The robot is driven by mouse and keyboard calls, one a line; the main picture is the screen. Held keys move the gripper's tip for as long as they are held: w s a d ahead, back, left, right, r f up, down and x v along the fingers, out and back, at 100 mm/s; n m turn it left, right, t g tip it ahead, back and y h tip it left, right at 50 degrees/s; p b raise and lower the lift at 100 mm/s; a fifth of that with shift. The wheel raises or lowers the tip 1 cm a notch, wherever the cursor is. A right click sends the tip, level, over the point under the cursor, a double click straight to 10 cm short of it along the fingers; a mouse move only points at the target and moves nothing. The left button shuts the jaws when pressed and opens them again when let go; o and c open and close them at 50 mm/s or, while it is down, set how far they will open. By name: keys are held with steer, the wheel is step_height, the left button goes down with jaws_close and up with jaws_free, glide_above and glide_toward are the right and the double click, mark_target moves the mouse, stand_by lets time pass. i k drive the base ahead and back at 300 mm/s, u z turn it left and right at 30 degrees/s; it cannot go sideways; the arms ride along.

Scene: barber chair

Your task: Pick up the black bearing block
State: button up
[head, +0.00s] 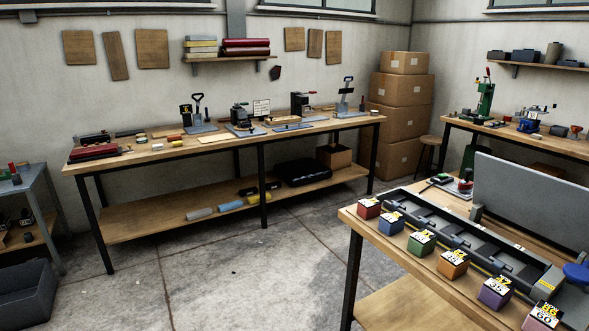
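I cannot pick out the black bearing block for certain at this distance. Several small dark items stand on the long wooden workbench (215,150) against the back wall. Among them are a black upright piece (186,112) at the middle left and a black device (239,116) right of it. Dark blocks (525,55) also sit on the wall shelf at the upper right. My gripper is not in view.
A near bench (375,240) at the lower right holds a row of coloured numbered blocks and a grey trough. Stacked cardboard boxes (402,90) fill the back corner. A grey cart (45,200) stands at left. The concrete floor (235,280) between is clear.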

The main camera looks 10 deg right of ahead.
mark_target(477, 121)
steer(key=u, duration=0.05)
steer(key=i, duration=5.1)
steer(key=z, duration=0.35)
